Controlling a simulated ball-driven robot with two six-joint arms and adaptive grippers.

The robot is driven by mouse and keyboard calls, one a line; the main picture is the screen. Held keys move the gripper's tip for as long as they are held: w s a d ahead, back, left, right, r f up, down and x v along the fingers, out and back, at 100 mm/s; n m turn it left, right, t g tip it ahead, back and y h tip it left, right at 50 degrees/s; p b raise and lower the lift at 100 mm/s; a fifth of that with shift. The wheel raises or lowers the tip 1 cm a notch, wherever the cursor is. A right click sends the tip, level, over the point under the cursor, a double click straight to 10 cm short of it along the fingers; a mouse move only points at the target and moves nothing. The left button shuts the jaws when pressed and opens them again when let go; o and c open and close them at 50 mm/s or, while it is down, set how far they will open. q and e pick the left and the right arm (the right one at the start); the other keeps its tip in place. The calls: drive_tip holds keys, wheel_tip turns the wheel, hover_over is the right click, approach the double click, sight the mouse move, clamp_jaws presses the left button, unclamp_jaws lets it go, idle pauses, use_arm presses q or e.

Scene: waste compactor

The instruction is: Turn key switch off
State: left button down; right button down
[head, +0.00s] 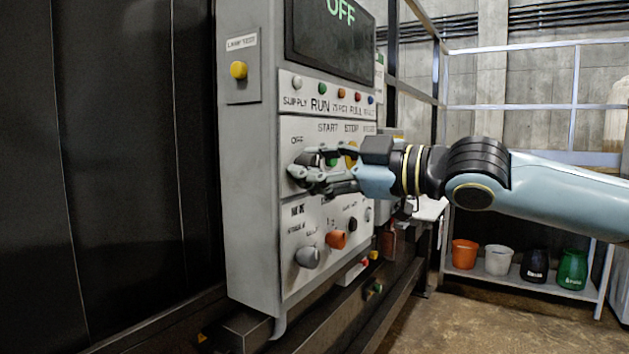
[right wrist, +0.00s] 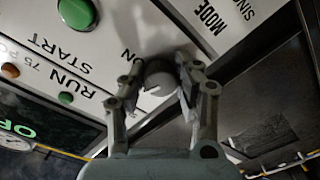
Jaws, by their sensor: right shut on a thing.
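The grey control panel (head: 250,200) stands at the left centre in the head view. My right gripper (head: 300,174) reaches it from the right, at the left end of the START row, just below an OFF label. In the right wrist view its fingers are closed on either side of a round grey key switch knob (right wrist: 160,78). An ON label is partly visible beside the knob. The fingers hide most of the switch in the head view. The panel's screen (head: 330,38) shows OFF in green letters. My left gripper is not in view.
A green start button (right wrist: 77,12) sits close to my right gripper. A yellow button (head: 238,70) is on the panel's side. Buckets stand on a shelf (head: 520,281) at the right.

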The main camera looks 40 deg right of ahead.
drive_tip(key=shift+f+n+b, duration=0.1)
drive_tip(key=shift+n+b, duration=1.25)
drive_tip(key=shift+n, duration=0.45)
drive_tip(key=c, duration=0.9)
unclamp_jaws()
drive_tip(key=shift+c, duration=0.2)
